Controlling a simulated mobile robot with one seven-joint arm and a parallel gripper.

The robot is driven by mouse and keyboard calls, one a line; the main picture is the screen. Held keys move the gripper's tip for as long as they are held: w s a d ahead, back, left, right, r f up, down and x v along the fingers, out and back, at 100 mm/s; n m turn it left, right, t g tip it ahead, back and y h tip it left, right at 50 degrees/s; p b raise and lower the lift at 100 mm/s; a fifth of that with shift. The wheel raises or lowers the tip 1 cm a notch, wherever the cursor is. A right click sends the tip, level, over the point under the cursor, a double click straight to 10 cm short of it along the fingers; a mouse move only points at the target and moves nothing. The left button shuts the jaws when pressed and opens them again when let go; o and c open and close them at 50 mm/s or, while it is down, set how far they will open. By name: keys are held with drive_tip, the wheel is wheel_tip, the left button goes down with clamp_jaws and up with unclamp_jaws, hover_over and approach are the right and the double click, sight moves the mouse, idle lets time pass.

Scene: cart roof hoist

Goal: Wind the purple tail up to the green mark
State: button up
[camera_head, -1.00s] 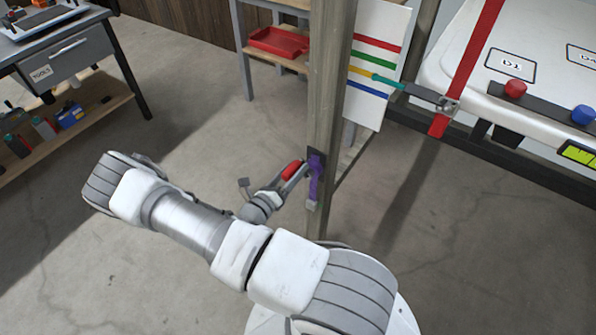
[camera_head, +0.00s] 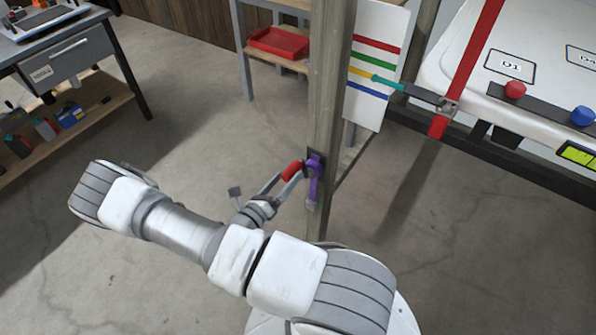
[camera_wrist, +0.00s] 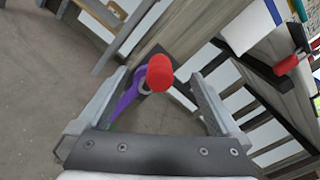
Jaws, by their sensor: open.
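A purple crank (camera_head: 316,178) with a red knob (camera_head: 293,171) is mounted on the wooden post (camera_head: 330,120). Its purple tail hangs down the post to a small grey end. My gripper (camera_head: 288,177) is open at the crank's left. In the wrist view the red knob (camera_wrist: 160,73) lies between the spread fingers of my gripper (camera_wrist: 158,82), with gaps on both sides. The purple arm (camera_wrist: 128,98) shows behind it, partly hidden by the left finger. A white board (camera_head: 374,108) has red, green (camera_head: 376,59), yellow and blue stripes. A teal pointer (camera_head: 388,82) ends at the yellow stripe.
The pointer's grey arm joins a bracket on a red strap (camera_head: 468,62) beside the white cart roof (camera_head: 530,25). A red and a blue knob sit on its dark rail. A shelf with a red tray (camera_head: 279,40) and a tool bench (camera_head: 70,50) stand behind. Floor at left is clear.

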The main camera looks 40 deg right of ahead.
drive_tip(key=shift+v, duration=2.75)
drive_tip(key=s+a+r+m+y+p, duration=0.3)
drive_tip(key=r+m, duration=0.7)
drive_tip(key=r, duration=0.6)
drive_tip(key=s+a+r+m+y+p, duration=0.4)
drive_tip(key=r+m+y, duration=0.4)
drive_tip(key=r, duration=0.8)
drive_tip(key=s+a+r+m+y+p, duration=0.4)
drive_tip(key=r+m, duration=0.7)
drive_tip(key=r, duration=0.5)
drive_tip(key=shift+s+r+m+g+y+p, duration=0.3)
drive_tip(key=shift+s+y+p, duration=0.35)
drive_tip(key=shift+s+y, duration=0.45)
drive_tip(key=shift+s, duration=0.1)
